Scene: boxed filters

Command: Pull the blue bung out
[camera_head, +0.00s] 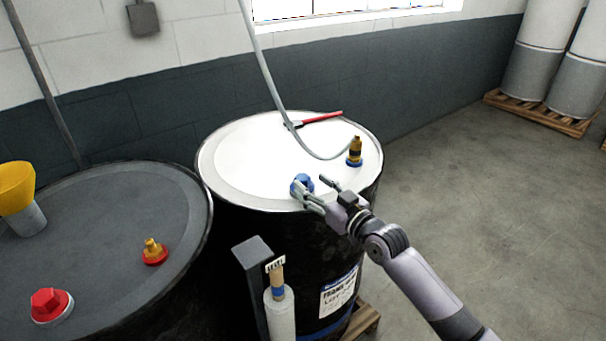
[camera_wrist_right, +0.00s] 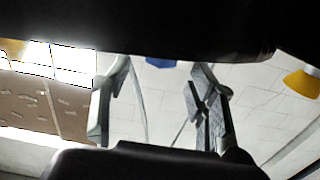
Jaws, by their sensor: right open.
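The blue bung (camera_head: 302,181) sits near the front edge of the white lid (camera_head: 240,160) of the right-hand black drum (camera_head: 270,237). My right gripper (camera_head: 310,184) is open, its two fingers reaching over the lid's front rim. One fingertip overlaps the bung's lower part in the head view and the other is to its right; I cannot tell whether they touch it. In the right wrist view a small part of the blue bung (camera_wrist_right: 160,62) shows between the spread fingers, mostly hidden by a dark shape. My left gripper is not in view.
A brass fitting on a blue base (camera_head: 355,152), with a grey hose (camera_head: 272,85), stands on the lid's right. A red-handled tool (camera_head: 318,118) lies behind. The left dark drum (camera_head: 95,210) carries a red bung (camera_head: 49,304), a brass fitting (camera_head: 153,250) and a yellow funnel (camera_head: 16,188).

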